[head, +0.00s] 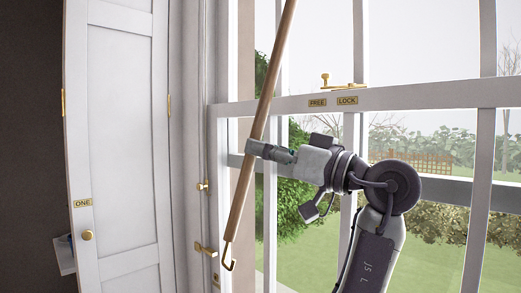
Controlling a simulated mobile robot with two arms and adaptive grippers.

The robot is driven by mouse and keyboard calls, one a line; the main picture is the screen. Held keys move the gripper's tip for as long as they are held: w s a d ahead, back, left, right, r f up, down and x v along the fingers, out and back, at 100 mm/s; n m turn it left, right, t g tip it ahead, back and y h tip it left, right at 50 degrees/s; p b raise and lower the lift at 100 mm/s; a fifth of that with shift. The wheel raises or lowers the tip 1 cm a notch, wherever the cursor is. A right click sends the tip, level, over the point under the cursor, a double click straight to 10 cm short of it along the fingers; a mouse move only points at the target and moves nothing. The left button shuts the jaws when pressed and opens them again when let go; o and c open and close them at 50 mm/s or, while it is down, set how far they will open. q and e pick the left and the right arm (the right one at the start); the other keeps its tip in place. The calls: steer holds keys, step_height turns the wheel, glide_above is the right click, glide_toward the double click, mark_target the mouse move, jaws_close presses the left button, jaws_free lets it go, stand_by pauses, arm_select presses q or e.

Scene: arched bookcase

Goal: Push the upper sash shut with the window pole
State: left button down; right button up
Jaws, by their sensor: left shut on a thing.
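The window pole (238,205) is a long brown wooden rod, tilted with its top leaning right. The near sash's top rail (420,97) carries FREE and LOCK plates and a brass catch (340,84). A lower rail behind the panes, seemingly the upper sash's bottom rail (448,189), shows below that. The upper sash's top is out of view. My right gripper is not in view.
A white panelled shutter (122,150) with a ONE plate and brass knob (87,235) stands at left. Brass fittings (205,249) stick out from the window frame close to the pole's lower end. Garden and hedge show outside.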

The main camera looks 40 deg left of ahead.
mark_target(263, 106)
arm_select(q)
steer(key=shift+r, duration=0.25)
steer(key=shift+a+r+p, duration=0.1)
steer(key=shift+r+p, duration=1.1)
steer(key=shift+r, duration=0.8)
steer(key=shift+s+r+p, duration=0.1)
steer(key=shift+r+p, duration=0.75)
steer(key=shift+r, duration=0.55)
steer(key=shift+r+p, duration=0.9)
steer(key=shift+r, duration=0.6)
steer(key=shift+r, duration=0.15)
